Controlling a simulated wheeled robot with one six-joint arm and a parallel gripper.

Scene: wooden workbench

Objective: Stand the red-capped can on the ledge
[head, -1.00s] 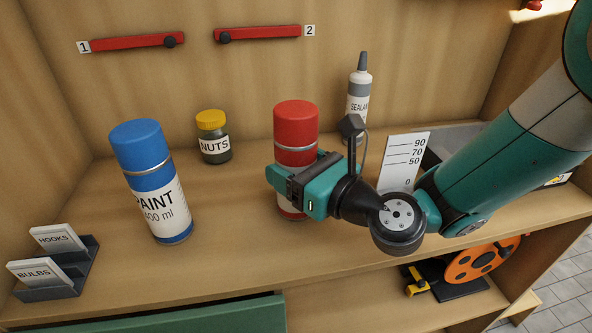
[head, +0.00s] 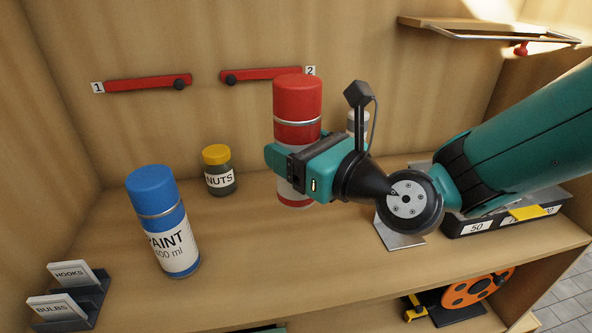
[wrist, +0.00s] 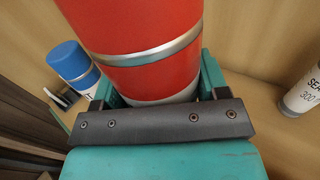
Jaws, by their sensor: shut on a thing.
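The red-capped can (head: 297,100) is upright between the jaws of my gripper (head: 300,165), which is shut on its lower body. The can appears raised a little above the bench top (head: 270,245). In the wrist view the can's red surface and silver band (wrist: 150,50) fill the upper middle, with the jaws on both sides of it. Its label is mostly hidden by my gripper. A wooden ledge (head: 455,24) with a metal rail along its front is on the wall at upper right, apart from the can and higher than the bench.
A blue paint can (head: 165,225) and a yellow-lidded nuts jar (head: 218,170) stand left. A sealant tube (head: 357,122) is partly hidden behind my gripper. A labelled dark bin (head: 490,226) is right. Red wall bars (head: 148,83) are behind. The bench's front middle is clear.

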